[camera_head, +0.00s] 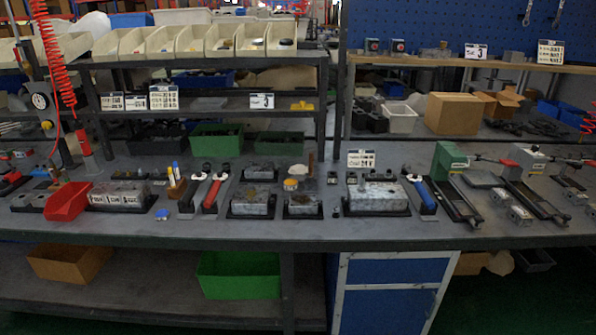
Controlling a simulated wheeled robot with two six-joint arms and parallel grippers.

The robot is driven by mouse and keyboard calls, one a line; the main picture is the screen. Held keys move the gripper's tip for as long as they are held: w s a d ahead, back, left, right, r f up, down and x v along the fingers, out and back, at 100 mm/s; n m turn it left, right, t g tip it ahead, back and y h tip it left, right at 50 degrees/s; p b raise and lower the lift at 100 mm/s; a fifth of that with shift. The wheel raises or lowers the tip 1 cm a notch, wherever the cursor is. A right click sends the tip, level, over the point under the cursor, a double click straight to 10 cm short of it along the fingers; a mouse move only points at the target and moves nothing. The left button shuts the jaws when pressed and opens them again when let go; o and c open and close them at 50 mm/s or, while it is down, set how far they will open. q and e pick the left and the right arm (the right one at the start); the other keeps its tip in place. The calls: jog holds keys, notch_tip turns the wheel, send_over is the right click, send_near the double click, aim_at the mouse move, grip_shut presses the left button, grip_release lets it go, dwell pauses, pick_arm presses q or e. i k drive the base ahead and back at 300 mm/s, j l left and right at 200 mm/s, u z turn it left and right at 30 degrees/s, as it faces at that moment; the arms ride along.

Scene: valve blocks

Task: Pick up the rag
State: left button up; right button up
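I cannot clearly make out a rag on the workbench (240,232). Neither of my grippers is in view.
Grey metal valve blocks (254,199) sit in black holders along the bench. A red bin (68,201) stands at the left, and blue-handled (425,195) and red-handled tools (212,190) lie between blocks. Shelves with beige bins (163,42) rise behind. The front strip is mostly clear.

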aim_at(299, 169)
jog(key=i+l+z, duration=0.15)
jog(key=i+l, duration=0.15)
jog(key=i, duration=0.15)
jog(key=i+l+z, duration=0.15)
jog(key=i, duration=0.3)
jog(key=l, duration=0.1)
